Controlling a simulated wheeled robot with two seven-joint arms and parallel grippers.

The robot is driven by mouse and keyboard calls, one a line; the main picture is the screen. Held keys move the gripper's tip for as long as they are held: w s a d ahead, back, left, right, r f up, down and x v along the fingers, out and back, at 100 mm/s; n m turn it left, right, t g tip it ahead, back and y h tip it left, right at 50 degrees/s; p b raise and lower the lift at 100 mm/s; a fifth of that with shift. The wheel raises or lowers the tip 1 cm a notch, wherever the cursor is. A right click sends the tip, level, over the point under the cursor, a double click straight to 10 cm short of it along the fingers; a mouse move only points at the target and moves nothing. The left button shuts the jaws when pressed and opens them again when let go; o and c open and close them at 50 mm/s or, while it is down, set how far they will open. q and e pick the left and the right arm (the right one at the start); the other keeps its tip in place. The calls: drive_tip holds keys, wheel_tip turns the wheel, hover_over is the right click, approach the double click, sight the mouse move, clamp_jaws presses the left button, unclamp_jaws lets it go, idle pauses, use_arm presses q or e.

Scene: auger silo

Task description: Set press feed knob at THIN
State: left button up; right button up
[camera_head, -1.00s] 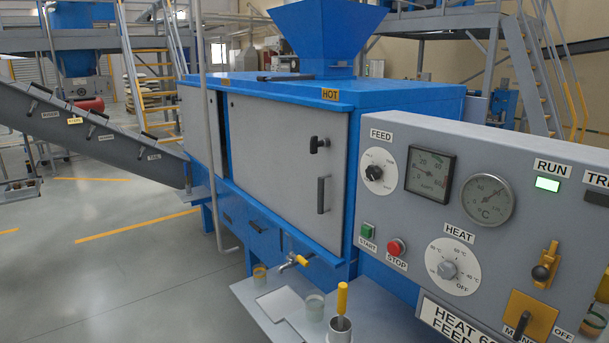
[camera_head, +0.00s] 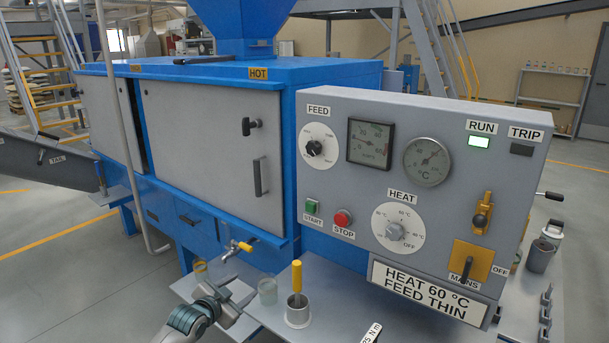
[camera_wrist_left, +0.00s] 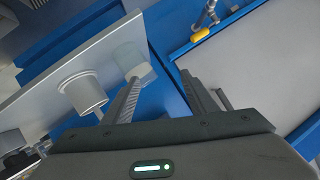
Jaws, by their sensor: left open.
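The press feed knob (camera_head: 315,147) is a small black knob on a white round dial under the FEED label (camera_head: 317,113), at the upper left of the grey control panel (camera_head: 440,185). The dial's small print is too blurred to read surely. A sign (camera_head: 425,291) reads "HEAT 60 °C FEED THIN". My left gripper (camera_head: 228,288) is low and left of the panel, near the shelf, well apart from the knob. In the left wrist view its two fingers (camera_wrist_left: 163,95) are spread with nothing between them. My right gripper is not in view.
The heat dial (camera_head: 396,232), green START button (camera_head: 311,206) and red STOP button (camera_head: 343,218) share the panel. A yellow-handled tool stands in a cup (camera_head: 298,311) on the shelf. A yellow-levered tap (camera_head: 240,247) and a glass (camera_head: 267,291) are near my gripper.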

sight(312, 149)
use_arm(q)
drive_tip(key=w+d+r+m+t+h, duration=0.1)
drive_tip(key=d+r+m, duration=0.1)
drive_tip(key=r, duration=0.7)
drive_tip(key=w+d+r+m+t+h, duration=0.1)
drive_tip(key=r, duration=0.9)
drive_tip(key=s+d+r+m+h, duration=0.2)
drive_tip(key=s+d+r, duration=0.1)
drive_tip(key=r, duration=0.6)
drive_tip(key=s+d+r+m+h+b, duration=0.1)
drive_tip(key=s+d+r+m+h, duration=0.1)
drive_tip(key=r, duration=0.8)
drive_tip(key=shift+s+d+r+m, duration=0.25)
drive_tip(key=shift+s+d+m, duration=0.15)
drive_tip(key=shift+d+m, duration=0.4)
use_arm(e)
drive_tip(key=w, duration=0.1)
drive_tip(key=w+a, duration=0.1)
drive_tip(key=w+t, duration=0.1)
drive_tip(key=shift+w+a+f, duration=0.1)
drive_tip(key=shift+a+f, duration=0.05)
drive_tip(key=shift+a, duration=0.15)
